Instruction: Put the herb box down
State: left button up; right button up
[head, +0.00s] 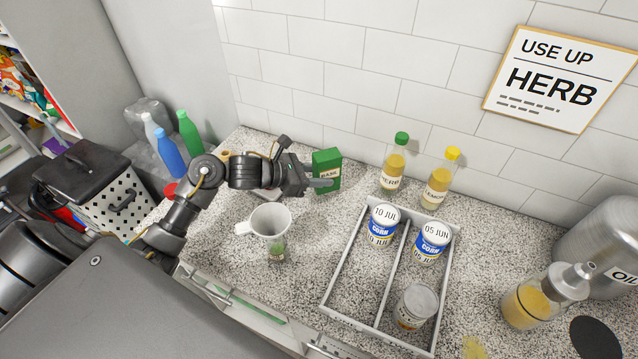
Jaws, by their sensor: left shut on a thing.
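The herb box is a green carton (328,162) with a pale label, upright near the back wall in the head view. My left gripper (318,183) reaches in from the left and is shut on the box at its lower front. The fingers hide part of that side. I cannot tell whether the box's base touches the speckled counter (330,233) or hangs just above it. My right gripper is not in view.
A white mug (271,220) and a small green-topped jar (277,253) stand in front of my left gripper. Two bottles (394,168) (440,180) stand right of the box. A divided tray (377,333) holds cans. A pump bottle (533,302) is at right.

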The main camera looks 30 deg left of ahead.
pick_arm(q)
jog(key=shift+f+p, duration=0.45)
jog(key=shift+f, duration=1.4)
jog(key=shift+f+b, duration=0.2)
jog(key=shift+b, duration=0.15)
jog(key=o, duration=1.2)
jog(key=shift+r, duration=0.15)
